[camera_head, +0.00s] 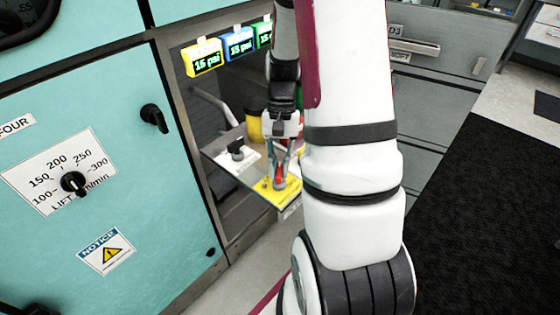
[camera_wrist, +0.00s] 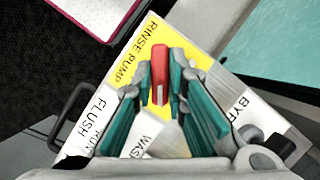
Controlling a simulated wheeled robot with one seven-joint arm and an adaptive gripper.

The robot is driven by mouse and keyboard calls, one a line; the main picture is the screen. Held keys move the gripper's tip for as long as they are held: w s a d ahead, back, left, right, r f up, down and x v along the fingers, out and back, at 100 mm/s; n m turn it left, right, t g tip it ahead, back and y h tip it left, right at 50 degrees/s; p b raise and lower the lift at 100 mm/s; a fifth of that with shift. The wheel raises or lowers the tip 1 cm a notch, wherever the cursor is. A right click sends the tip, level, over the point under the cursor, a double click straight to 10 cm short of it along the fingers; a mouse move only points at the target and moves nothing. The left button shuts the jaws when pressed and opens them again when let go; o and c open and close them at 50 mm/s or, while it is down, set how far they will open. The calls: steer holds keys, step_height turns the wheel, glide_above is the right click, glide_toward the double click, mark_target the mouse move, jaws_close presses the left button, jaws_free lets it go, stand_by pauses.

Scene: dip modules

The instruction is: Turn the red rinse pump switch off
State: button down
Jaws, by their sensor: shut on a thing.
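The red rinse pump switch (camera_wrist: 159,76) stands on a yellow plate (camera_wrist: 133,55) lettered "RINSE PUMP". In the wrist view its red handle lies between the two teal-padded fingers of my gripper (camera_wrist: 162,84), which are closed on it. In the head view my gripper (camera_head: 281,160) reaches down to the yellow plate (camera_head: 268,191), and only bits of red show between the fingers. The writing that marks the switch positions is hidden or too small to read.
A black knob (camera_head: 236,150) on a white plate stands left of the gripper. A teal cabinet door (camera_head: 140,220) with a dial (camera_head: 74,183) is at the left. Small displays (camera_head: 207,63) hang above. A black handle (camera_wrist: 66,118) shows at the left in the wrist view.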

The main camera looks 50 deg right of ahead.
steer(key=m+t+p, duration=0.1)
steer(key=m, duration=0.2)
steer(key=shift+s+d+m+y, duration=0.1)
steer(key=shift+m+y, duration=0.2)
steer(key=shift+m, duration=0.1)
steer(key=shift+s+m+t+p, duration=0.1)
steer(key=shift+m+t+p, duration=0.55)
steer(key=shift+m, duration=1.05)
steer(key=shift+t, duration=0.25)
steer(key=c, duration=1.6)
jaws_free()
steer(key=v, duration=1.2)
